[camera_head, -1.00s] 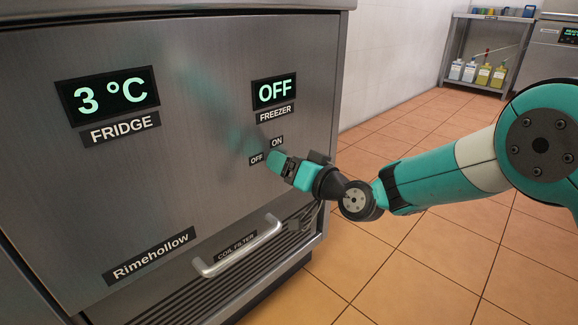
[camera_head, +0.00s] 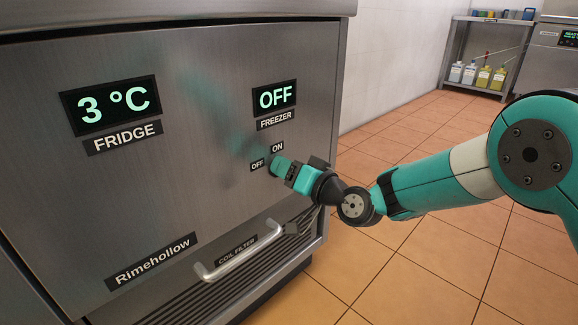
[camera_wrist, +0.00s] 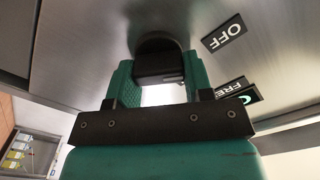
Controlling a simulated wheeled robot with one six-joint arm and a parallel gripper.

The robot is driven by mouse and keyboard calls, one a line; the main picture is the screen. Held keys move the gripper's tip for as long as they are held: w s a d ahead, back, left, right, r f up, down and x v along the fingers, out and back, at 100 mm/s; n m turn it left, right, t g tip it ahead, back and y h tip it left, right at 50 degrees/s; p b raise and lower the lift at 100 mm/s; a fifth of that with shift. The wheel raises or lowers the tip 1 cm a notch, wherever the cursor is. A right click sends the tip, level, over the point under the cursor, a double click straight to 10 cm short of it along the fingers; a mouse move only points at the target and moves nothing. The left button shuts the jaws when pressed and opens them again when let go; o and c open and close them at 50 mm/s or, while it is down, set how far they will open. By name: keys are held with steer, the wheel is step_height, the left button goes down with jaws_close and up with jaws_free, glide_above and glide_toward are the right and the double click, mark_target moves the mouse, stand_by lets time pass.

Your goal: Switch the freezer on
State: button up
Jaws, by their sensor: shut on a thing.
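The freezer display (camera_head: 277,97) reads OFF in green, above the FREEZER label (camera_head: 276,121). Below it are a small ON label (camera_head: 277,147) and an OFF label (camera_head: 257,164). My gripper (camera_head: 276,165) is at the panel beside these labels and hides the switch in the head view. In the wrist view, a black knob (camera_wrist: 160,62) sits between the two teal fingers, and my gripper (camera_wrist: 160,75) is shut on it. The OFF label (camera_wrist: 225,36) and part of the FREEZER label (camera_wrist: 231,86) show right of the knob there.
The fridge display (camera_head: 110,105) reads 3 °C on the same steel front. A bar handle (camera_head: 240,250) sticks out below, by the COIL FILTER label. Tiled floor (camera_head: 400,270) is open at right. A shelf with bottles (camera_head: 478,74) stands far behind.

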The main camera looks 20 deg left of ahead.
steer(key=m+p, duration=0.5)
steer(key=shift+w+r, duration=0.1)
steer(key=m+p, duration=0.2)
steer(key=m, duration=0.1)
steer(key=shift+d, duration=0.1)
steer(key=shift+w+f+m+p, duration=0.15)
steer(key=shift+m+p, duration=0.3)
steer(key=shift+m, duration=0.25)
steer(key=shift+s+f+m+p, duration=0.15)
steer(key=shift+m+p, duration=0.3)
steer(key=shift+m, duration=0.25)
steer(key=shift+w, duration=0.1)
steer(key=o, duration=0.9)
